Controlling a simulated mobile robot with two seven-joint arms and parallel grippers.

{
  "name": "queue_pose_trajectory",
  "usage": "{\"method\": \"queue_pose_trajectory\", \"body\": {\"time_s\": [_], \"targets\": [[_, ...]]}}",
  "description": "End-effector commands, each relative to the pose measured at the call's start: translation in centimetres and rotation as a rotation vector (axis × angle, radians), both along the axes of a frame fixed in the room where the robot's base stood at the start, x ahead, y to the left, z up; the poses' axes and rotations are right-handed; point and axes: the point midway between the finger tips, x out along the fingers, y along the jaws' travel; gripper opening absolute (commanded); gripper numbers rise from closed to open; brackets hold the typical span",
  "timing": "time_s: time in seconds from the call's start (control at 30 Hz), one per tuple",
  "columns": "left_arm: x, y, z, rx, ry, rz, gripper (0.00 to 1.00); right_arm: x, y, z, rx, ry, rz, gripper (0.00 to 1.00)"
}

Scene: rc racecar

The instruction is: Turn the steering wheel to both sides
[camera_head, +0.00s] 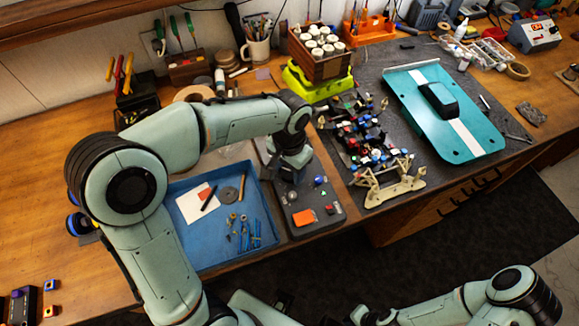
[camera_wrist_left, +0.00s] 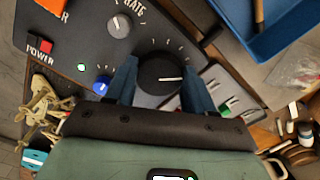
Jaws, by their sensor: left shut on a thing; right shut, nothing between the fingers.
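A dark control box (camera_head: 322,214) stands between the blue tray and the car chassis. In the left wrist view its panel (camera_wrist_left: 92,50) carries a large round black knob (camera_wrist_left: 160,70), apparently the steering wheel, with a white mark pointing right. My left gripper (camera_wrist_left: 160,92) has one finger on each side of this knob and is shut on it; in the head view the wrist (camera_head: 291,150) hides the knob. The open RC car chassis (camera_head: 368,140) stands on the dark mat, its pale front frame nearest me. My right arm shows at the bottom right, but its gripper is out of view.
A blue tray (camera_head: 182,248) with small parts lies left of the box. A teal car shell (camera_head: 474,146) with a white stripe lies right of the chassis. A grey knob (camera_wrist_left: 118,27) and a blue knob (camera_wrist_left: 101,85) sit near the gripped knob.

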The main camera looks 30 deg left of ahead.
Motion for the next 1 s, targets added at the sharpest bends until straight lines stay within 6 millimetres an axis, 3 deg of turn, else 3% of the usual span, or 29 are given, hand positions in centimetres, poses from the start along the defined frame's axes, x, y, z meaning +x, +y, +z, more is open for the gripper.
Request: {"method": "queue_pose_trajectory", "body": {"time_s": [0.5,0.53,0.6,1.0], "targets": [[0.06,0.01,0.1,0.0,-0.003,-0.021,0.23,0.03,0.0,0.05,0.0,0.0,0.0,0.0],[0.06,0.01,0.1,0.0,-0.003,-0.021,0.6,0.03,0.0,0.05,0.0,0.0,0.0,0.0],[0.06,0.01,0.09,-0.001,-0.003,-0.021,0.79,0.03,0.0,0.05,0.0,0.0,0.0,0.0],[0.08,0.0,0.87,0.0,-0.004,-0.021,0.79,0.11,0.0,0.19,0.0,-0.001,0.0,0.0]]}}
